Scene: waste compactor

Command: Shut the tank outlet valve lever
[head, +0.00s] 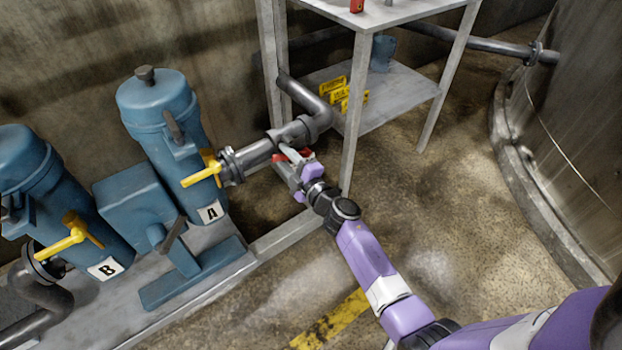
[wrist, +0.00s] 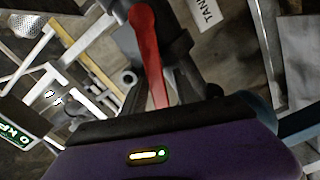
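The red valve lever (wrist: 147,50) shows large in the wrist view, running from the top centre down to the dark front edge of my gripper. A dark grey pipe fitting is behind and beside it. A white tag reading "TAN..." (wrist: 207,12) is at the upper right. In the head view, small red parts of the lever (head: 279,157) show at my gripper (head: 291,166), by the pipe right of filter A. My gripper reaches the lever, but its fingertips are hidden or too small to tell whether they close on it.
Two blue filter housings, A (head: 160,105) and B (head: 30,165), have yellow handles and stand at left. A grey metal stand (head: 408,98) with a lower shelf is just behind my gripper. A large tank (head: 575,110) is at right. The floor between is mostly clear.

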